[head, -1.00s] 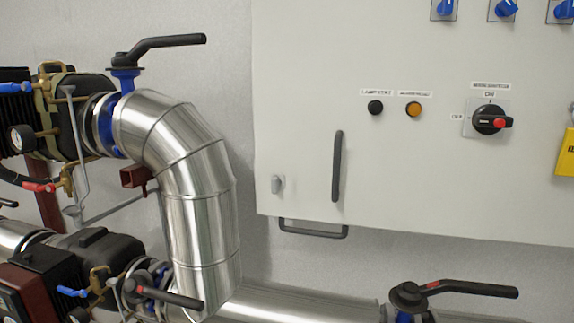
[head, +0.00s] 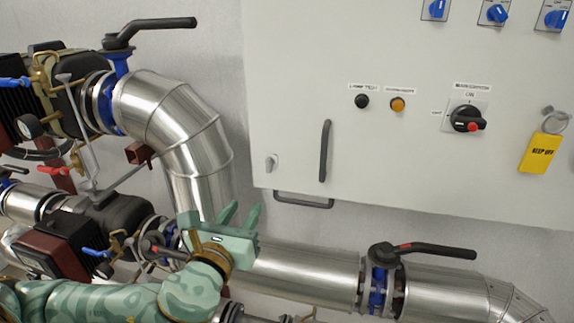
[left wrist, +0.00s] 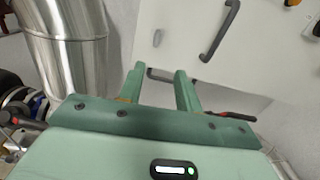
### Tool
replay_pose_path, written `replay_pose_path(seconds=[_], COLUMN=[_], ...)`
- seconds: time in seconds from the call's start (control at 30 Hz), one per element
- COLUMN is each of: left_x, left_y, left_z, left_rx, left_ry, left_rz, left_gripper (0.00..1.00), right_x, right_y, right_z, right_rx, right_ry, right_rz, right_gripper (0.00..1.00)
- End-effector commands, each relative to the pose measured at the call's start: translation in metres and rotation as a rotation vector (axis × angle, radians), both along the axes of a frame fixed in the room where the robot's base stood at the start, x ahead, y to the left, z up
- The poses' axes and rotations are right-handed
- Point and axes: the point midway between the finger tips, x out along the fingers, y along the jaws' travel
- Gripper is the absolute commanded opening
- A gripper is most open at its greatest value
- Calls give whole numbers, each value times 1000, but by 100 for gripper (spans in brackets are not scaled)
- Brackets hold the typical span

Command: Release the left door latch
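The left door latch looks like the small grey knob (head: 271,162) at the lower left of the white cabinet door (head: 340,150), left of a dark vertical handle (head: 324,151). In the left wrist view the knob (left wrist: 158,38) shows ahead of the fingers, and the handle (left wrist: 220,31) is to its upper right. My left gripper (head: 240,215) is below and left of the latch, apart from it. Its two green fingers are spread with nothing between them, as the left wrist view (left wrist: 158,82) also shows. My right gripper is not in view.
A dark bar (head: 303,200) juts out under the cabinet's lower edge. A silver insulated pipe (head: 190,135) stands left of the cabinet. A lower pipe (head: 300,275) with a black-handled valve (head: 430,250) runs below. A yellow tag (head: 540,152) hangs at the right.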

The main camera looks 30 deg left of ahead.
Motion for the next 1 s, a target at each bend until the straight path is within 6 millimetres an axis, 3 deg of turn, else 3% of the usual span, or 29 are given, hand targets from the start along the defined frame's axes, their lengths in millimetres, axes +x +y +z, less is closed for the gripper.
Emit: replay_pose_path(seconds=[0.23, 0.7, 1.0], left_x=[18, 128, 158], left_y=[7, 34, 41], left_z=[2, 3, 1], left_rx=[63, 58, 56], left_ry=[8, 9, 11], left_rz=[16, 16, 15], left_gripper=[34, 34, 34], right_x=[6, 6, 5], right_y=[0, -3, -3], right_z=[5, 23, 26], right_rx=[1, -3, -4], right_ry=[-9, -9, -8], right_rz=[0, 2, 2], right_gripper=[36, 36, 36])
